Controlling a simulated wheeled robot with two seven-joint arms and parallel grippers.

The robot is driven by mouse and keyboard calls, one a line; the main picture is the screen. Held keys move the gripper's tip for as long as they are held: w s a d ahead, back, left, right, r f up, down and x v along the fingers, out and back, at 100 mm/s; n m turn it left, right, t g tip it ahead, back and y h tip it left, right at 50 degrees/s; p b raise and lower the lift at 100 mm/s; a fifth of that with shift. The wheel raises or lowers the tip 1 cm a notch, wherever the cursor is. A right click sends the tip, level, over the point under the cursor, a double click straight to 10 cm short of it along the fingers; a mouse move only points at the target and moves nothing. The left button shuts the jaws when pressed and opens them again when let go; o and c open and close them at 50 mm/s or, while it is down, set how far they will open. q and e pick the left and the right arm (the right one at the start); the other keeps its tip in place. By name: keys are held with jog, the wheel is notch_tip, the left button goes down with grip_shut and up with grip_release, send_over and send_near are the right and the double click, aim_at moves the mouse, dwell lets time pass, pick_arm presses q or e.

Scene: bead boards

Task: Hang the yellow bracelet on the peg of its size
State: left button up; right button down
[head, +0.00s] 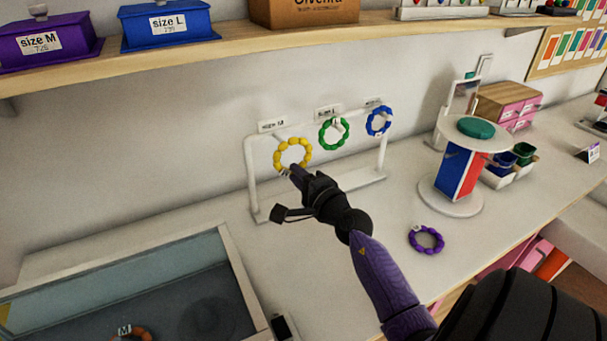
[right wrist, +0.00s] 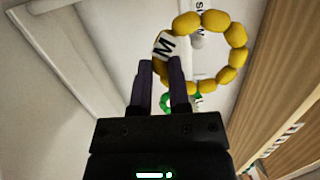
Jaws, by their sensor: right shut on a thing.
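The yellow bracelet (head: 305,146) is a ring of beads at the left peg of the white rack; it also shows in the right wrist view (right wrist: 239,57) with a white tag marked M. My right gripper (head: 294,170) is shut on the bracelet's lower edge beside the tag. In the right wrist view a grey peg tip (right wrist: 197,41) shows inside the ring; I cannot tell whether the ring is around the peg or in front of it. The label (head: 271,125) above this peg seems to read size M. My left gripper is not in view.
A green bracelet (head: 322,134) hangs at the middle peg and a blue one (head: 369,124) at the right peg. A purple bracelet (head: 427,240) lies on the table. A round stand (head: 450,200) is right of the rack. A tray (head: 245,285) is at lower left; a shelf (head: 215,47) runs above.

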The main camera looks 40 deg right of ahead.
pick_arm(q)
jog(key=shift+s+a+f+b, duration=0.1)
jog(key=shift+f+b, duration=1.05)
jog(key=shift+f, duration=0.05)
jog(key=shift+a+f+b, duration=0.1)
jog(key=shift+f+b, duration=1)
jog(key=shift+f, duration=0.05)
pick_arm(e)
jog(key=w+d+f, duration=0.1)
jog(key=w+d, duration=0.1)
jog(key=w, duration=0.4)
jog(key=shift+w+f, duration=0.3)
jog(key=shift+w, duration=0.05)
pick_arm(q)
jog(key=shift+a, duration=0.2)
pick_arm(e)
jog(key=c, duration=0.5)
grip_release()
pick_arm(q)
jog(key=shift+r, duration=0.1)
pick_arm(e)
jog(key=shift+s, duration=0.15)
